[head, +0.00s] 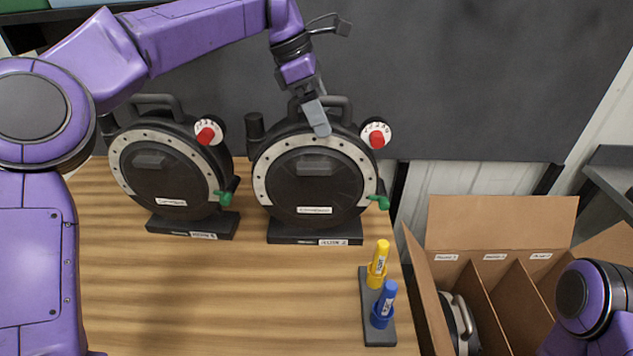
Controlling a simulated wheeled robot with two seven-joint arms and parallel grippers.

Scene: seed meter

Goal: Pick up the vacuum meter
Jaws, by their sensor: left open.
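Two round black meters with silver dotted rings, red knobs, white dials and green levers stand upright on a wooden table: the left meter (160,177) and the right meter (312,187). The labels on their bases are too small to read surely. My left gripper (319,124) is open and points down at the top of the right meter, near its handle (338,101). I cannot tell whether it touches the handle. It holds nothing that I can see. My right arm shows at the lower right; its gripper is out of view.
A cardboard box (504,222) with labelled compartments stands right of the table (240,300); a round metal-rimmed part (460,322) sits in its left compartment. A dark stand (378,333) holds a yellow piece (377,264) and a blue piece (383,304). A dark panel (480,80) rises behind.

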